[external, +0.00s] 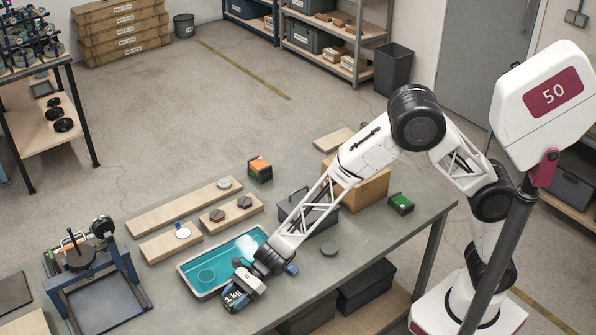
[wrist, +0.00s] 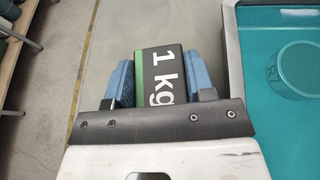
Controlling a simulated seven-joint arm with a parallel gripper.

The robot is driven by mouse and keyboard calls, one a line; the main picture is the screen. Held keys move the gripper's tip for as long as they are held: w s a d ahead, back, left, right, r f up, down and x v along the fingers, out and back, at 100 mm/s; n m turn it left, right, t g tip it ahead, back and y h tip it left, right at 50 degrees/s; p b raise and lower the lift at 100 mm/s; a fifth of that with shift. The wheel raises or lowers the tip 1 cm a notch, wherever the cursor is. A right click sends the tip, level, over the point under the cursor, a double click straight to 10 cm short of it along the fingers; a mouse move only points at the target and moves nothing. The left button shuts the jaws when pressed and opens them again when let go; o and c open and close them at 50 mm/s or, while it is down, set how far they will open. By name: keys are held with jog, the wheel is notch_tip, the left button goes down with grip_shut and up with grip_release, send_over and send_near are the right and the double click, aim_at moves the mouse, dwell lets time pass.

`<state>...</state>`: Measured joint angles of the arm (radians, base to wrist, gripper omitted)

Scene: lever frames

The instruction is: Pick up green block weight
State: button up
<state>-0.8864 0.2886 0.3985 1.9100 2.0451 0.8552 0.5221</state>
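A dark block weight with a green stripe and a white "1 kg" label (wrist: 160,78) sits between the two blue fingers of my gripper (wrist: 161,72) in the wrist view. Both fingers appear to press its sides. In the external view my gripper (external: 240,287) and this block (external: 232,300) are at the front of the table, beside the teal tray. I cannot tell whether the block touches the tabletop. Another block, green and black (external: 401,204), stands at the right of the table, apart from my gripper.
The teal tray (external: 187,268) holds a clear round dish. A block with an orange top (external: 260,168) stands behind it. Wooden boards (external: 160,212) with discs lie left of centre. A dark bin (external: 293,207) and a cardboard box (external: 370,190) stand beneath my arm. A lever frame (external: 95,275) stands at left.

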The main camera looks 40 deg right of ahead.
aim_at(234, 297)
grip_shut()
jog(key=shift+r, duration=0.15)
jog(key=shift+r, duration=4.95)
